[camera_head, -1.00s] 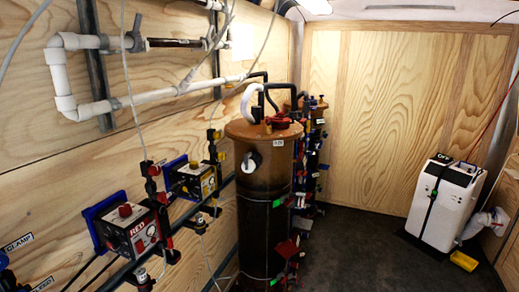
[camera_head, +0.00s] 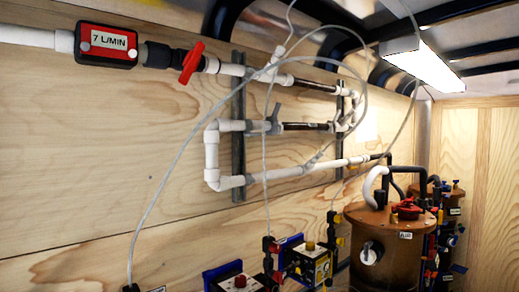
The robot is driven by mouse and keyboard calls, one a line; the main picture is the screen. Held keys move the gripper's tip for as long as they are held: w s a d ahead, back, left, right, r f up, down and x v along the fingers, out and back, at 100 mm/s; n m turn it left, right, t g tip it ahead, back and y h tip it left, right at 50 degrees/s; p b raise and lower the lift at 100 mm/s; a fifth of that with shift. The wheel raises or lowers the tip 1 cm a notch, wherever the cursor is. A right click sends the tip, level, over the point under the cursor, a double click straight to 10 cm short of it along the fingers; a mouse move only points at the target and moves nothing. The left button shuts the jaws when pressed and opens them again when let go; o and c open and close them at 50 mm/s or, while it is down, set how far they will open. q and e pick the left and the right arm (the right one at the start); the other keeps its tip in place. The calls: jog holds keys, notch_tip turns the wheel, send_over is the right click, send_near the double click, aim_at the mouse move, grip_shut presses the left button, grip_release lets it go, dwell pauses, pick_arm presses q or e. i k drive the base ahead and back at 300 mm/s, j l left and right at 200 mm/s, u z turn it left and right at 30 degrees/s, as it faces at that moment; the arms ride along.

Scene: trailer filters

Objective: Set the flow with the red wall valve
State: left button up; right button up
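The red wall valve (camera_head: 192,63) sits on the upper pipe along the wooden wall, in the upper left of the head view. Its red handle is tilted, slanting across the pipe. Left of it on the same pipe is a red-and-black flow meter (camera_head: 107,44) that reads 7 L/MIN. Neither of my grippers is in view.
White pipes (camera_head: 212,155) with grey brackets run along the wall below the valve. A thin clear hose arcs in front of the wall. Brown tanks (camera_head: 375,232) stand at the right, and small pump boxes (camera_head: 306,264) sit at the bottom. A lit lamp (camera_head: 425,62) hangs from the ceiling.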

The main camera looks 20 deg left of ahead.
aim_at(193, 57)
jog(key=u, duration=1.2)
jog(key=k+l+z, duration=0.1)
jog(key=l+z, duration=0.15)
jog(key=l, duration=0.25)
